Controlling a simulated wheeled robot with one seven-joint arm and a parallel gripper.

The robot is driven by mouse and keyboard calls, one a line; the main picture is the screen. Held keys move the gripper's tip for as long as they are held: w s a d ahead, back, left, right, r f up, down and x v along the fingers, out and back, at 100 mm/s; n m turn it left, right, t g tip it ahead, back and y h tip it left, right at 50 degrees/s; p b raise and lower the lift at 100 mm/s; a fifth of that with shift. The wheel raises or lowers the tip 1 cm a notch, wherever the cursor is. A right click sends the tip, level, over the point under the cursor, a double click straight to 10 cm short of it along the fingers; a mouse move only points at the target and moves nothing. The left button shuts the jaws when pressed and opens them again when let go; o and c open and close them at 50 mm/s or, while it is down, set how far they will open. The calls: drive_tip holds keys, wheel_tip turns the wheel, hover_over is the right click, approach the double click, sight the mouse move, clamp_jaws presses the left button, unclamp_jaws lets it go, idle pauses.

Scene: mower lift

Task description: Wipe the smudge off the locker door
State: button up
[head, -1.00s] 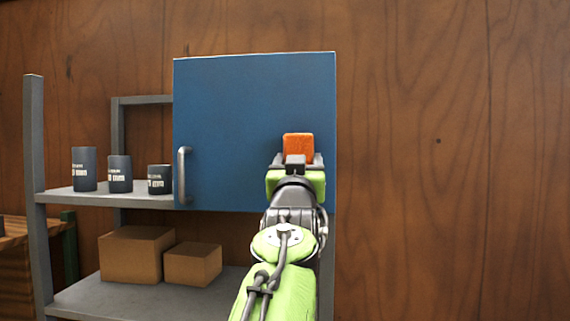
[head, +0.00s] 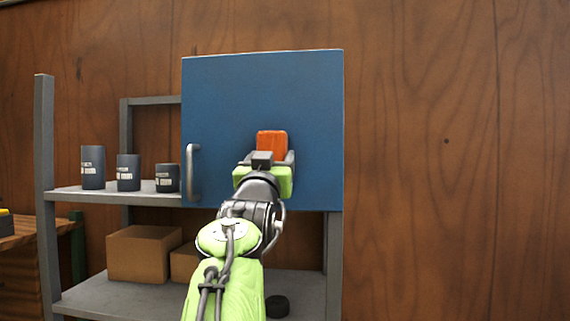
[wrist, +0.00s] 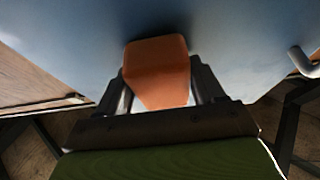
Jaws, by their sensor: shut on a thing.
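The blue locker door (head: 225,95) stands closed on the shelf unit, with a grey bar handle (head: 193,172) at its lower left. My gripper (head: 267,158) is shut on an orange block-shaped wiping pad (head: 272,143) in front of the door's lower middle. In the wrist view the pad (wrist: 158,70) sits between both fingers, its far end at or very close to the door face (wrist: 225,35); I cannot tell whether it touches. No smudge shows on the visible door surface; the part behind the pad and gripper is hidden.
Several dark cylinders (head: 128,172) stand on the upper shelf left of the door. Cardboard boxes (head: 143,254) and a dark round object (head: 277,306) are on the lower shelf (head: 100,298). A wooden bench (head: 20,240) is at far left. The wall right of the door is clear.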

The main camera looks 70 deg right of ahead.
drive_tip(key=shift+w+a, duration=0.2)
drive_tip(key=shift+w, duration=1.1)
drive_tip(key=shift+w+a, duration=0.2)
drive_tip(key=shift+w, duration=1.05)
drive_tip(key=shift+w+a, duration=0.2)
drive_tip(key=shift+w, duration=1.1)
drive_tip(key=shift+s, duration=0.1)
drive_tip(key=shift+s+a+b, duration=0.15)
drive_tip(key=shift+a+b, duration=0.3)
drive_tip(key=shift+a, duration=0.55)
drive_tip(key=shift+s+a+b, duration=0.2)
drive_tip(key=shift+a+b, duration=0.2)
drive_tip(key=shift+a, duration=0.55)
drive_tip(key=shift+s+a+b, duration=0.15)
drive_tip(key=shift+a+b, duration=0.3)
drive_tip(key=shift+a, duration=0.55)
drive_tip(key=a, duration=0.2)
drive_tip(key=a+b, duration=0.1)
drive_tip(key=shift+s, duration=0.25)
